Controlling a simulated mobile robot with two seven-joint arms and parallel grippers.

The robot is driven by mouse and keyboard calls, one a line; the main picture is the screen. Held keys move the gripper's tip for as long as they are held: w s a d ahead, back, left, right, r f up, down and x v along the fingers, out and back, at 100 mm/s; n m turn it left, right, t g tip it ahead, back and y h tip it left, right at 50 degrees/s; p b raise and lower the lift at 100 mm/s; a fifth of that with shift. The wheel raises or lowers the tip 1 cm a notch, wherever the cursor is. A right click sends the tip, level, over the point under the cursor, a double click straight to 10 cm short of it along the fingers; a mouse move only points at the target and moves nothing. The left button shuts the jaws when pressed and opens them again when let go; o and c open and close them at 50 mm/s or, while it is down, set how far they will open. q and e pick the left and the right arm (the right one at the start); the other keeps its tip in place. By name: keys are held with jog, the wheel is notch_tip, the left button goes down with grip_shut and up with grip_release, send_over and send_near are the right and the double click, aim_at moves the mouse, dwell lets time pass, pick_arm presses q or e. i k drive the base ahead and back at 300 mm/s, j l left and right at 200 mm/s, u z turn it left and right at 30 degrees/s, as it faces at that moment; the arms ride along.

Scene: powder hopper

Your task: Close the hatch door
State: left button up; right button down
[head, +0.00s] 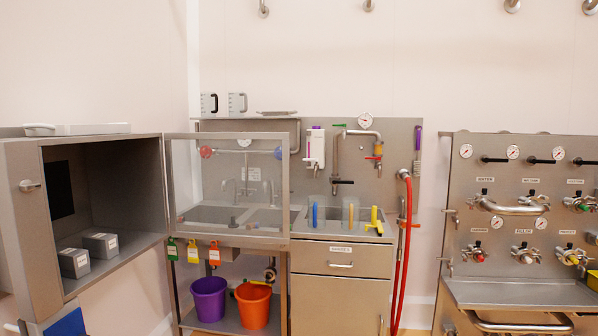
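The hatch (17,190) is a grey metal box at the left with its front opening uncovered. Its dark interior holds two grey blocks, a nearer one (74,263) and a farther one (100,245), each with a white label. The hatch door (288,190) appears as a clear pane in a thin metal frame. It stands open, swung out to the right from the box's right edge, and the sink shows through it. A small metal latch (29,186) is on the box's left front edge. Neither of my grippers is in view.
Behind the door is a steel sink unit (345,262) with taps. A purple bucket (209,298) and an orange bucket (253,305) stand on its lower shelf. A red hose (407,235) hangs right of it. A valve panel (500,235) stands at the far right.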

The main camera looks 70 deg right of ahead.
aim_at(285, 240)
jog(key=l+z, duration=0.1)
jog(key=l, duration=0.35)
jog(key=i+l, duration=0.15)
jog(key=l, duration=0.3)
jog(key=l+z, duration=0.15)
jog(key=l, duration=0.25)
jog(key=i+l+z, duration=0.1)
jog(key=l, duration=0.35)
jog(key=i+l, duration=0.15)
jog(key=l, duration=0.25)
jog(key=i+l+z, duration=0.15)
jog(key=l, duration=0.3)
